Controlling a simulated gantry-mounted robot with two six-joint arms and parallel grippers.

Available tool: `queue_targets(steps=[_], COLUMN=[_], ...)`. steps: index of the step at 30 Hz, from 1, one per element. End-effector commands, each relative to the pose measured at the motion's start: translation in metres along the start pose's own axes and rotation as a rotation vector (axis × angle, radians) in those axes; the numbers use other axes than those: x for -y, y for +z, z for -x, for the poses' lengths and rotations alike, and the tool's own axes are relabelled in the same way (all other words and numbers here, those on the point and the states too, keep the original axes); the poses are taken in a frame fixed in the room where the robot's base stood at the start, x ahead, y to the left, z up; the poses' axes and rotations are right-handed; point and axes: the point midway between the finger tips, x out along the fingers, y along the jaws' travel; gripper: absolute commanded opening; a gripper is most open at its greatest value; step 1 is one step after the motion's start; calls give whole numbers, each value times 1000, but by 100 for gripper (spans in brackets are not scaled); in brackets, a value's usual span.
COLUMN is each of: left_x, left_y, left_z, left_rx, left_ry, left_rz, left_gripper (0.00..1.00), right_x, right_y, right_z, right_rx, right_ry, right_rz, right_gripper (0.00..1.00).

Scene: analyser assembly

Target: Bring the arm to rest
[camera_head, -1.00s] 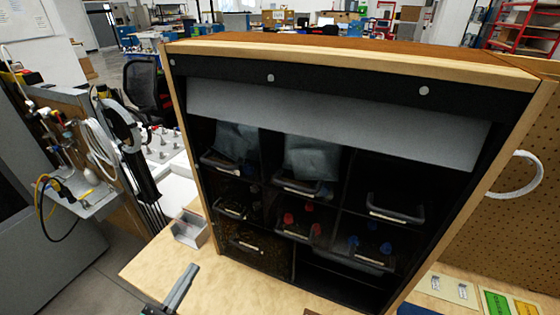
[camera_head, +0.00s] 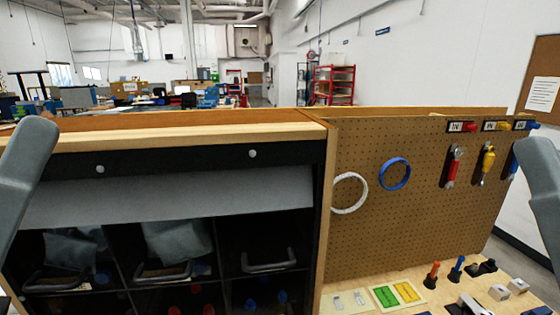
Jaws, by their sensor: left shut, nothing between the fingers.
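My left arm comes in as a large grey link at the left edge of the head view. My left gripper (camera_head: 10,300) shows only as a small part in the bottom left corner, cut off by the frame. It is shut and empty, beside the dark shelf cabinet's lower left. A grey part of my right arm stands at the right edge. My right gripper is not in view.
The wooden-framed cabinet (camera_head: 190,144) with bins fills the left. A pegboard (camera_head: 400,220) to its right carries a white ring (camera_head: 350,208), a blue ring (camera_head: 409,160) and hanging tools. The bench (camera_head: 440,298) below holds green and yellow cards and small parts.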

Motion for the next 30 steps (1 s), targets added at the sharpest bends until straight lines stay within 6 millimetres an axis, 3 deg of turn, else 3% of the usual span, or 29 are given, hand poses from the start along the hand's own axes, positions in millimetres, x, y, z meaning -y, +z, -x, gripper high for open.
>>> queue_targets(steps=[3,5,6,21,25,30], left_x=[29,36,25,-38,-47,-50], left_y=[-12,-9,-29,-156,-175,-181], left_z=[7,8,-19,-197,-224,-231], left_rx=[-4,30,27,29,30,30], left_ry=[-148,-173,-169,-168,-168,-168], left_rz=[-455,-640,-653,-642,-642,-642], left_gripper=[0,0,0,0,0,0], right_x=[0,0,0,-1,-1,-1], right_y=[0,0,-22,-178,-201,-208], right_z=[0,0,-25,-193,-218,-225], right_rx=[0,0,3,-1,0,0], right_ry=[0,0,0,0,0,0], right_rz=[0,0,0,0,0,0], right_gripper=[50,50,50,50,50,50])
